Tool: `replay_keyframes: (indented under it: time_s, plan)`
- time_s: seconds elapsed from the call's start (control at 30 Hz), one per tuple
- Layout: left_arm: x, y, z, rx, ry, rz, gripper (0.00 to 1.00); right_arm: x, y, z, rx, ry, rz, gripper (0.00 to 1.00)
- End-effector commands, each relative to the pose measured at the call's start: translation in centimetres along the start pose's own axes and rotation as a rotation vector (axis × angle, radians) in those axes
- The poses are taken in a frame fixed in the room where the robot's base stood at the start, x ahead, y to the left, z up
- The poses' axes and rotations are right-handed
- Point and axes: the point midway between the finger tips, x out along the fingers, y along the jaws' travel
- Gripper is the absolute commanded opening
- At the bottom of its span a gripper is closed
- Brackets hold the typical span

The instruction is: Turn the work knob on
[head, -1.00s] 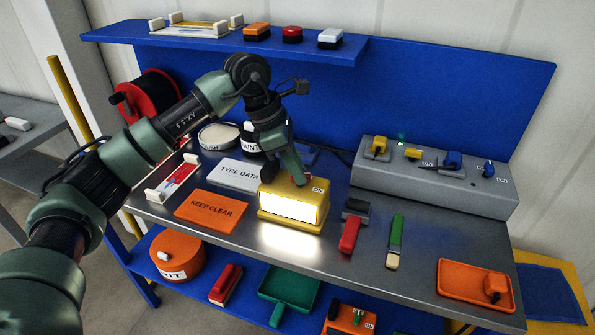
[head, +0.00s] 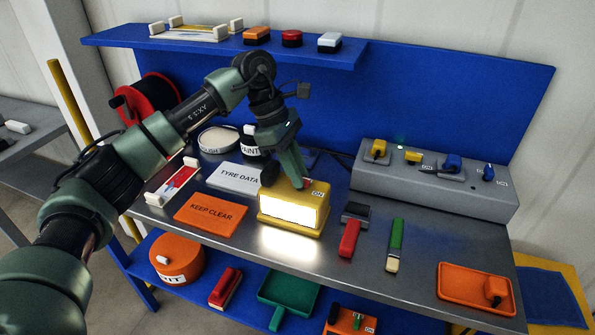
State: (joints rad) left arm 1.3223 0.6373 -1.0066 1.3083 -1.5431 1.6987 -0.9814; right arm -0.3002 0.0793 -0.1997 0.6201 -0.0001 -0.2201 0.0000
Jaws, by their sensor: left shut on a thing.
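A yellow work lamp (head: 318,222) stands on the metal bench, its white front panel (head: 290,209) brightly lit. A small red knob (head: 307,182) shows on its top, near an ON label (head: 318,193). My left gripper (head: 299,184) points down onto the lamp's top and is shut on the red knob. Its fingers hide most of the knob, so which way it points is hard to tell. My right gripper is not in view.
A grey box (head: 435,190) with several switches stands at the back right. A TYRE DATA plate (head: 238,178), a KEEP CLEAR plate (head: 211,212), a red-handled tool (head: 349,238) and a green brush (head: 396,237) lie around the lamp. An orange tray (head: 459,290) is front right.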

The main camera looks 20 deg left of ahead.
Motion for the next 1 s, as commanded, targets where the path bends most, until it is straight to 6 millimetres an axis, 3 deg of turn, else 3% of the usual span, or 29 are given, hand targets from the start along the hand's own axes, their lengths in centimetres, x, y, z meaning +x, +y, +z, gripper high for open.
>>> replay_keyframes:
  time_s: [0.17, 0.2, 0.27, 0.63, 1.0]
  plan:
    - [-0.1, 0.0, 0.0, 0.0, 0.001, 0.0, 0.0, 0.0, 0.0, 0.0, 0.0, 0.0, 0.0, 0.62]
    - [-0.1, 0.0, 0.0, 0.0, 0.001, 0.0, 0.24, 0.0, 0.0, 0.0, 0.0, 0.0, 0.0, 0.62]
    - [0.0, 0.0, 0.0, 0.0, 0.001, 0.0, 0.38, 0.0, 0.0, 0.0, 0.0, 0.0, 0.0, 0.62]
    - [-0.4, 0.0, 0.0, -0.002, 0.001, 0.001, 0.38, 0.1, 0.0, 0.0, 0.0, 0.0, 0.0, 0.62]
    - [-6.2, 0.0, 0.0, -0.002, 0.0, 0.002, 0.38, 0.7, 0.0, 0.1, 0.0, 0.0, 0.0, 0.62]
